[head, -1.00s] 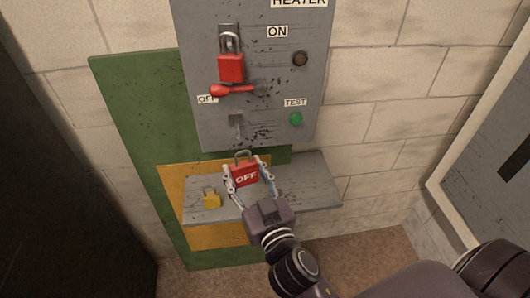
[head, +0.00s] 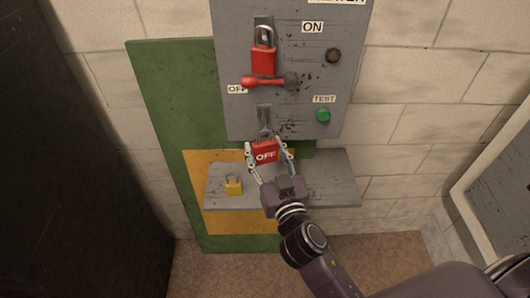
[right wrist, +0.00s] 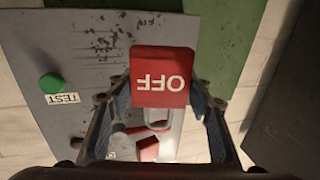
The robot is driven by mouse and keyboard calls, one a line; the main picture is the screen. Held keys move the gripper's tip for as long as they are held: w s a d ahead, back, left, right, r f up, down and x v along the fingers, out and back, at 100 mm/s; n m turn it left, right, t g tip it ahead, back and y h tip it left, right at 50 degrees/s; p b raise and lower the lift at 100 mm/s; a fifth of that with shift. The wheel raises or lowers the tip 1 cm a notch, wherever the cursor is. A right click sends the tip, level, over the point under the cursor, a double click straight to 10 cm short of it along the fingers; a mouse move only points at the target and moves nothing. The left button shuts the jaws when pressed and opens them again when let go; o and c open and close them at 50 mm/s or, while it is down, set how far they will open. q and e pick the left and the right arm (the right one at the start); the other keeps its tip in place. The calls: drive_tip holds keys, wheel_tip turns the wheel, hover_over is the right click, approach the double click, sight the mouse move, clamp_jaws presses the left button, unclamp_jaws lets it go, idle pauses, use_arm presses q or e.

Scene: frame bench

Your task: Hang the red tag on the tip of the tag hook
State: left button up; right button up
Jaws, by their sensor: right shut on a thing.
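The red tag (head: 265,152), lettered OFF with a grey loop on top, hangs upright between the fingers of my right gripper (head: 267,149), which is shut on its sides. In the right wrist view the tag (right wrist: 160,76) appears upside down between the fingers. The grey tag hook (head: 264,112) is on the lower part of the panel, below the red lever. The tag's loop overlaps the hook's lower end in the head view; I cannot tell if they touch. The hook is not clear in the right wrist view. My left gripper is not in view.
The grey panel (head: 228,60) bears a red padlock (head: 263,60), a red lever (head: 262,81) and a green TEST button (head: 323,115). A grey shelf (head: 335,180) below holds a yellow padlock (head: 233,187) at its left. A green board (head: 165,95) stands behind.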

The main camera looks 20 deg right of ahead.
drive_tip(key=shift+w+d+f, duration=0.2)
drive_tip(key=shift+w+d, duration=0.15)
drive_tip(key=shift+w, duration=0.8)
drive_tip(key=shift+w+d+f, duration=0.25)
drive_tip(key=shift+w+d, duration=0.05)
drive_tip(key=shift+w, duration=0.8)
drive_tip(key=shift+w+d+f, duration=0.2)
drive_tip(key=shift+w+d, duration=0.15)
drive_tip(key=shift+w, duration=0.8)
drive_tip(key=o, duration=1.2)
drive_tip(key=shift+o, duration=0.2)
drive_tip(key=shift+s, duration=0.15)
drive_tip(key=s, duration=1.1)
drive_tip(key=shift+s+a, duration=0.1)
drive_tip(key=shift+s, duration=0.3)
